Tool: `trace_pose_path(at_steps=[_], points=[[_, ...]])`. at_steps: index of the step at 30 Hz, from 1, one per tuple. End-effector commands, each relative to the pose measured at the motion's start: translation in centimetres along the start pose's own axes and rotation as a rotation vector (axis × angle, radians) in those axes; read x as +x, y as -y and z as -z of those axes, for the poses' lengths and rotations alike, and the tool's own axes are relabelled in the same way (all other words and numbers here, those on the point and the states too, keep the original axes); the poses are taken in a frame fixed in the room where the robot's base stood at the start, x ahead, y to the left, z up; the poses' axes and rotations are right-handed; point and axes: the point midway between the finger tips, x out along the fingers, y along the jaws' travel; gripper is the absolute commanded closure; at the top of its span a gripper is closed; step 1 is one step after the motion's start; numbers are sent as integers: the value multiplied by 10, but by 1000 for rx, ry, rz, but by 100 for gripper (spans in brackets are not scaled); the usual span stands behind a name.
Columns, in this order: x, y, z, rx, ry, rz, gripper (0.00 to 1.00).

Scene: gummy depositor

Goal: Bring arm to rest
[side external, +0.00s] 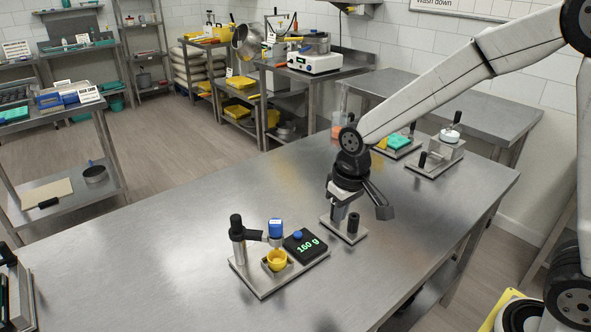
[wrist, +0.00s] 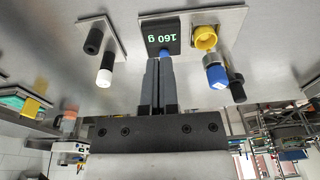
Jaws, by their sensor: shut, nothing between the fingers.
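My gripper (wrist: 158,66) is shut and empty, its two fingers side by side in the wrist view. In the side external view my arm reaches in from the right, and the wrist hangs above the steel table (side external: 140,245). The depositor station (side external: 262,284) stands at the front of the table, apart from my gripper. It has a yellow cup (side external: 277,260), a blue-capped nozzle (side external: 275,228) and a black scale (side external: 305,245) reading 160 g. The scale (wrist: 160,30) also shows beyond the fingertips in the wrist view.
A small plate with a black peg (side external: 353,222) stands below my wrist; a white-tipped peg (wrist: 105,72) shows beside it in the wrist view. A tray with a teal block (side external: 397,141) and a metal stand (side external: 437,158) are at the back right.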

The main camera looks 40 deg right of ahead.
Motion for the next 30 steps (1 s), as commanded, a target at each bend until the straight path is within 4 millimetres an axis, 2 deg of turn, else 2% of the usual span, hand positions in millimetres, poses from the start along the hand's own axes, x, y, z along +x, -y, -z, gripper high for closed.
trace_pose_path(at_steps=[1, 9, 14, 19, 30], points=[[1, -7, -12, 3, -10, -1, 100], [9, -32, -72, 2, -66, -8, 100], [13, -40, -97, 0, -88, -12, 100], [14, -42, -107, -1, -98, -15, 100], [14, -42, -107, -2, -98, -15, 100]])
